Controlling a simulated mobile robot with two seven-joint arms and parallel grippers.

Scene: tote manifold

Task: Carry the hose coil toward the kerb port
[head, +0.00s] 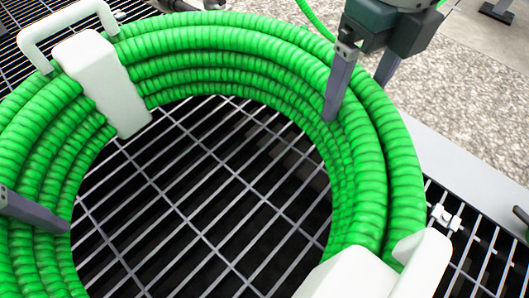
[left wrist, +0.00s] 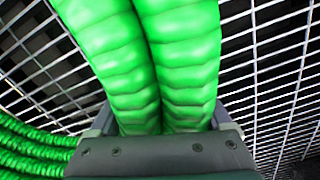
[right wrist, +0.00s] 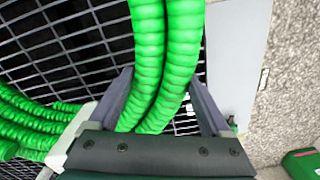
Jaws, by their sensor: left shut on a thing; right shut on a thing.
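The hose coil (head: 235,45) is a large ring of several bright green ribbed loops, filling much of the head view. White straps clasp it at the upper left (head: 105,80) and lower right (head: 350,275); the upper one has a white handle (head: 65,30). My left gripper (left wrist: 162,115) is shut on loops at the coil's left side; only one finger (head: 32,210) shows in the head view. My right gripper (head: 358,97) is shut on loops at the upper right, and its fingers straddle the hose in the right wrist view (right wrist: 160,95). I cannot tell whether the coil touches the grating.
Metal grating (head: 200,190) lies under the coil, dark below. A pale grey edge strip (head: 455,165) and speckled gravel (head: 465,90) lie to the right. A white clip (head: 443,216) sits on the grating. A thin green hose (head: 316,18) runs at the top. A green box (right wrist: 302,162) shows in the right wrist view.

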